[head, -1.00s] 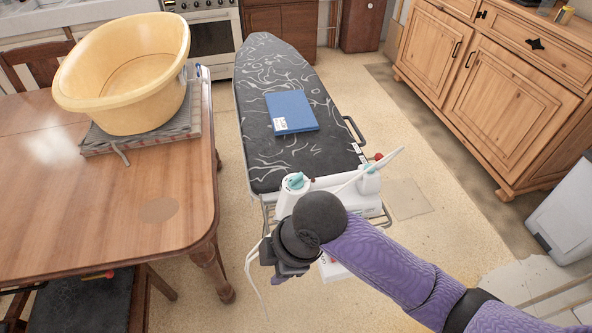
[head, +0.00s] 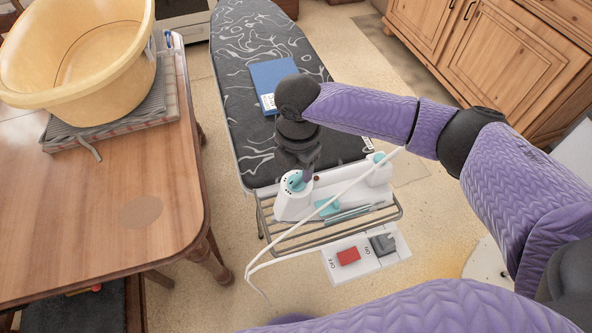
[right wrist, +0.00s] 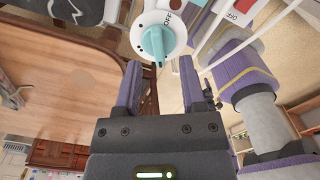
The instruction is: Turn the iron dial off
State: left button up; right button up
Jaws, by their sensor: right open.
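The white iron (head: 293,204) stands at the near end of the ironing board, with a teal dial (head: 295,182) on its top. In the right wrist view the teal dial (right wrist: 157,42) sits on a round white face marked OFF, at the dial's upper right. The dial's narrow end points down toward my gripper. My right gripper (head: 306,174) is just above the iron in the head view, partly overlapping it. In the right wrist view the gripper (right wrist: 160,82) is open and empty, its fingers just short of the dial. My left gripper is not in view.
The ironing board (head: 240,90) carries a blue book (head: 273,78). A white cord (head: 330,198) crosses near the iron. A box with a red switch (head: 348,256) lies in front. A wooden table (head: 90,200) with a yellow basin (head: 85,65) stands left. Cabinets (head: 500,50) stand right.

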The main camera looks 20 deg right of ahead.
aim_at(297, 180)
notch_tip(297, 180, down, 3)
jog(key=shift+r, duration=0.15)
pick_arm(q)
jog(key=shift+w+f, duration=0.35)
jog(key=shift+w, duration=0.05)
pick_arm(e)
grip_shut()
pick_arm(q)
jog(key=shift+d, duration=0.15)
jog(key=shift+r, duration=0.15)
